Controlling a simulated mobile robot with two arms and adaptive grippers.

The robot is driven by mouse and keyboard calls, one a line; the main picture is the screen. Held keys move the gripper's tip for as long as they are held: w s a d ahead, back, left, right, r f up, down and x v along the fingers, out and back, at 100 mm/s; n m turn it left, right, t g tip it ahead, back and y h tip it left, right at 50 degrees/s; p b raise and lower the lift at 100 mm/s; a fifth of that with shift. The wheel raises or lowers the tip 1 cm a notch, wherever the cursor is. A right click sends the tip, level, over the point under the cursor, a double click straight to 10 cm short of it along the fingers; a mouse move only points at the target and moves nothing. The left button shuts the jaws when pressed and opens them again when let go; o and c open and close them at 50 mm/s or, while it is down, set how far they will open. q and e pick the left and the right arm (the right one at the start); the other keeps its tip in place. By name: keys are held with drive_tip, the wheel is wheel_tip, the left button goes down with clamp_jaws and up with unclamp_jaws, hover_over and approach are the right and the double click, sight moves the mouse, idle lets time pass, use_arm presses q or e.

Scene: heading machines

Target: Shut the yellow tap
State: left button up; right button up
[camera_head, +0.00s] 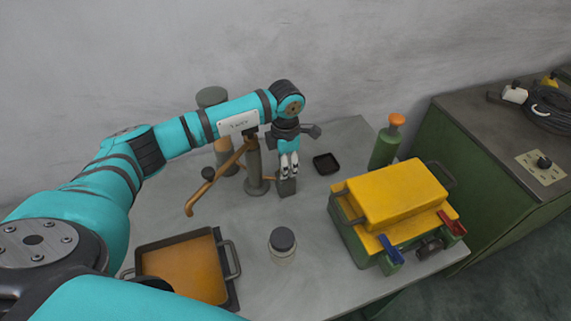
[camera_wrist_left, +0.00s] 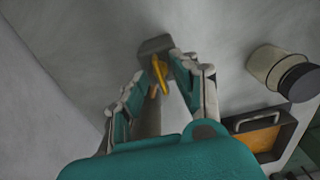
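The yellow tap handle (camera_wrist_left: 160,72) shows in the left wrist view as a short yellow lever close to a grey block (camera_wrist_left: 156,44). In the head view my gripper and arm hide the handle. The tap's grey upright post (camera_head: 254,168) stands on the table, with an orange-brown spout (camera_head: 214,179) reaching down to the left. My left gripper (camera_head: 289,170) points down just right of the post. Its fingers (camera_wrist_left: 157,68) are apart, with the yellow lever in the gap, nearer the right finger. I cannot tell whether they touch it. My right gripper is not in view.
A jar with a dark lid (camera_head: 282,243) and an orange-filled tray (camera_head: 183,268) stand in front. A yellow-topped green box (camera_head: 393,197), a green bottle (camera_head: 386,146) and a small black dish (camera_head: 326,163) are to the right. A grey wall (camera_head: 330,50) is behind.

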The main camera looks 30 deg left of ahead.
use_arm(q)
wheel_tip(320, 180, up, 12)
idle(0.5)
idle(0.4)
